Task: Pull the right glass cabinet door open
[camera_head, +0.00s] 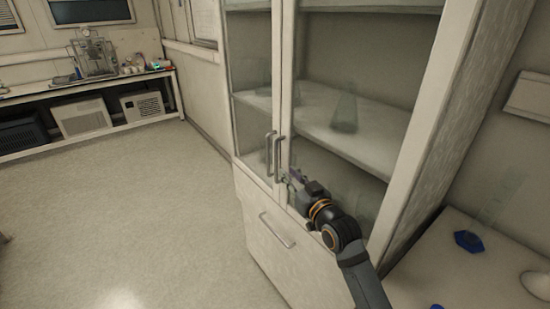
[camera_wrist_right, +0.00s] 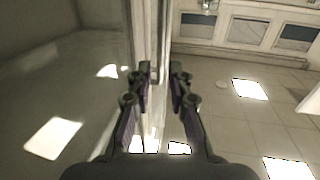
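The right glass cabinet door (camera_head: 345,60) is in the middle of the head view and looks closed. Its vertical bar handle (camera_head: 279,158) is near the door's left edge, beside the left door's handle (camera_head: 269,150). My right gripper (camera_head: 289,178) is at the lower end of the right handle. In the right wrist view my right gripper (camera_wrist_right: 160,78) has its fingers apart, one on each side of the upright handle and door edge. Gaps show beside the fingers; contact is unclear. My left gripper is not in view.
A drawer with a handle (camera_head: 277,230) is below the doors. Glass flasks, one of them a conical flask (camera_head: 345,110), stand on shelves behind the glass. A white bench (camera_head: 440,270) with a blue-based item (camera_head: 468,241) is at right. The floor (camera_head: 130,220) at left is clear.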

